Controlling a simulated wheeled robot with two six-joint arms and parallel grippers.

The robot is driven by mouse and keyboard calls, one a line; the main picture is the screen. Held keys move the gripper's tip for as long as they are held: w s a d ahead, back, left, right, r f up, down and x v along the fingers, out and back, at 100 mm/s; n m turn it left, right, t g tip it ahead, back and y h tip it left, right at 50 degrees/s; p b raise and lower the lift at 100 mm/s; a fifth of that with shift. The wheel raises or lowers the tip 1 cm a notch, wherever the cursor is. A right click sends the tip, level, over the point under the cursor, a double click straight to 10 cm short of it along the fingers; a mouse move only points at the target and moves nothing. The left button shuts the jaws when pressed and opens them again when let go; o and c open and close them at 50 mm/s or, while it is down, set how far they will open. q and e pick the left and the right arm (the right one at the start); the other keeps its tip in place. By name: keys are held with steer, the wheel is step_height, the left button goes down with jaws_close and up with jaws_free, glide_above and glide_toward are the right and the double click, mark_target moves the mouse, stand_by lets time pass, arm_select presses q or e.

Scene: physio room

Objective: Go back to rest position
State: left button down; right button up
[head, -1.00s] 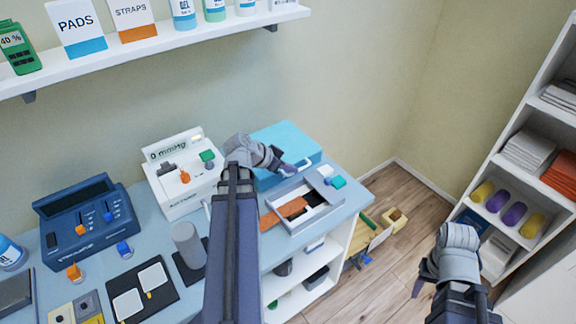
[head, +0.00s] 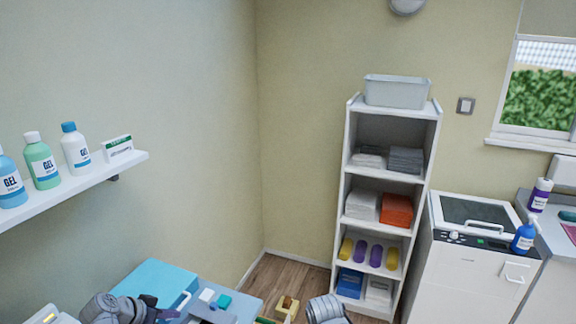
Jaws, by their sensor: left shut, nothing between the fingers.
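My left gripper (head: 166,313) shows at the bottom left edge of the head view, shut and empty. It is in front of the blue box (head: 155,283) on the counter and just left of the grey tray. Most of the left arm is below the frame. Of my right arm, only a grey wrist part shows at the bottom middle, over the floor. Its fingers are out of view.
The grey tray (head: 212,313) holds small white and teal pieces. A wall shelf (head: 90,187) with gel bottles is at left. A white shelf unit (head: 345,190) stands in the corner, beside a white cabinet (head: 465,280). Some wood floor (head: 295,272) shows between counter and unit.

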arm_select(q)
steer(key=s+d+f+g+y, duration=0.1)
steer(key=s+d+g, duration=0.1)
steer(key=d, duration=0.8)
steer(key=s+d+f+g+y, duration=0.2)
steer(key=s+d+g, duration=0.1)
steer(key=d, duration=0.7)
steer(key=s+d+f+g+y, duration=0.1)
steer(key=s+d+f+g, duration=0.1)
steer(key=d, duration=0.7)
steer(key=shift+s+d+f+m+g+y, duration=0.3)
steer(key=shift+s+d+g+y, duration=0.15)
steer(key=shift+s, duration=0.4)
